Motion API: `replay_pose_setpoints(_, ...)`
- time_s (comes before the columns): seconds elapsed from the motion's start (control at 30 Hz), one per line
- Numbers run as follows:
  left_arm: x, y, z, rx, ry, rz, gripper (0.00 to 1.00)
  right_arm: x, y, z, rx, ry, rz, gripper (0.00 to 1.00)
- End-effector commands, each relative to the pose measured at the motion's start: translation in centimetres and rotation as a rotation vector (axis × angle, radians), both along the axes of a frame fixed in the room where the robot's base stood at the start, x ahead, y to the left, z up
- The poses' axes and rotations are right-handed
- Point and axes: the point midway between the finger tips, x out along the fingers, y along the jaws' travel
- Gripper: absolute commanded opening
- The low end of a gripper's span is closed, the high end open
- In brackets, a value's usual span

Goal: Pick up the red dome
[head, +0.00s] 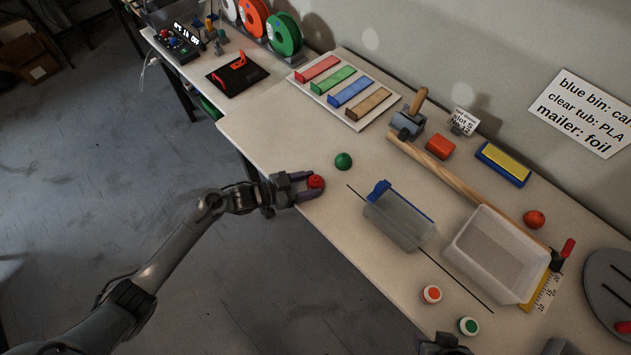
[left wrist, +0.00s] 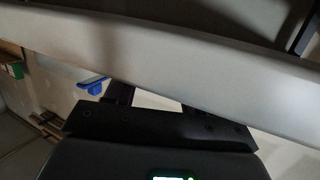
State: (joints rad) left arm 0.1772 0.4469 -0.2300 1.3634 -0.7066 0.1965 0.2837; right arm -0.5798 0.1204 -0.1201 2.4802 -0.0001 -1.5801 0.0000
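The red dome (head: 316,181) sits at the front edge of the workbench in the head view. My left gripper (head: 314,183) reaches in from the left, its two dark fingers apart on either side of the dome. I cannot see clear contact on both sides. In the left wrist view the spread fingers (left wrist: 145,98) show against the pale bench edge, and the dome is hidden. Part of my right gripper (head: 442,346) shows at the bottom edge of the head view; its fingers are not clear.
A green dome (head: 343,161) lies just beyond the left gripper. To the right are a clear bin with a blue edge (head: 398,222), a clear tub (head: 493,255) and two white-rimmed jars (head: 432,294). A wooden rod (head: 450,175) lies behind. Open floor lies in front.

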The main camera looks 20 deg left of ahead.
Motion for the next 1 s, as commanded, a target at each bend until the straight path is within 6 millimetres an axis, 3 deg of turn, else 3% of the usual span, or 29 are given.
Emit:
replay_pose_setpoints(0.03,0.0,0.0,0.0,0.0,0.0,0.0,0.42,0.0,0.0,0.0,0.0,0.0,0.0,0.43)
replay_pose_setpoints(0.17,0.0,0.0,0.0,0.0,0.0,0.0,0.25,0.0,0.0,0.0,0.0,0.001,0.0,0.43)
replay_pose_setpoints(0.47,0.0,0.0,0.3,0.001,-0.001,0.0,0.25,0.0,0.0,0.1,0.0,0.001,0.0,0.43)
replay_pose_setpoints(0.67,0.0,0.0,2.6,0.0,-0.003,-0.002,0.25,0.0,0.0,0.7,0.0,0.001,0.0,0.43)
replay_pose_setpoints(1.0,0.0,0.0,8.2,0.001,-0.003,-0.001,0.25,0.0,0.0,1.6,0.0,0.001,0.0,0.43)
